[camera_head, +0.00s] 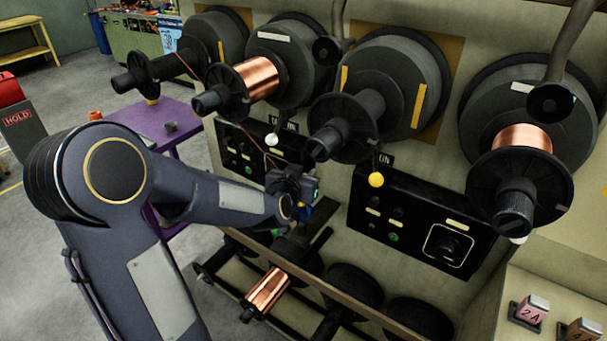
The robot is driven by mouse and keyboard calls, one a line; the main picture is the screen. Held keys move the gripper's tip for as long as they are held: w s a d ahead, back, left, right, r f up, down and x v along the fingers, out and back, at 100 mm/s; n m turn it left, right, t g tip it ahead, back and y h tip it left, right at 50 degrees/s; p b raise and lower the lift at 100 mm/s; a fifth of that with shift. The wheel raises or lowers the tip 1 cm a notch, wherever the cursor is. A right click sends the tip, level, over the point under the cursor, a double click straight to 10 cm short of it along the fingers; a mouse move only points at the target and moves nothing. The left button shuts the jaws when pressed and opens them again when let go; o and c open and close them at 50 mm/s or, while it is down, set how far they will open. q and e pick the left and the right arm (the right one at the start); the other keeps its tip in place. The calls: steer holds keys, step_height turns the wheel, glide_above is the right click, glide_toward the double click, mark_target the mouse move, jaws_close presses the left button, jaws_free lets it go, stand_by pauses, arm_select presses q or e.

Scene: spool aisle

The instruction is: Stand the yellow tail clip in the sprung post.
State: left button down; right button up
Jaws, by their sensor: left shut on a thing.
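My left arm reaches in from the left, and its gripper (302,207) is in front of the machine, below the row of spools. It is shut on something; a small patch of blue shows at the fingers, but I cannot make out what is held. On the purple table (178,111) at the back left are a small yellow thing (152,101), an orange thing (95,116) and a small dark block (170,127). They are too small to tell whether one is the yellow tail clip or the sprung post. My right gripper is not in view.
Large spools on dark discs line the machine, some with copper wire (523,138). Black control panels (420,222) sit beneath. A lower rack holds a copper spool (268,290).

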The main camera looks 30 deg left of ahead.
arm_select(q)
steer(key=shift+f, duration=0.15)
steer(key=c, duration=1.1)
jaws_free()
steer(key=s+d+g+h, duration=0.3)
steer(key=s+d, duration=0.3)
steer(key=s, duration=0.9)
steer(key=s+d+f+g+h, duration=0.1)
steer(key=s+d+g+h, duration=0.2)
steer(key=s, duration=1.2)
steer(key=d+g, duration=0.2)
steer(key=d, duration=0.1)
steer(key=shift+s+f+g, duration=0.2)
steer(key=shift+f+g, duration=0.05)
steer(key=shift+g, duration=0.15)
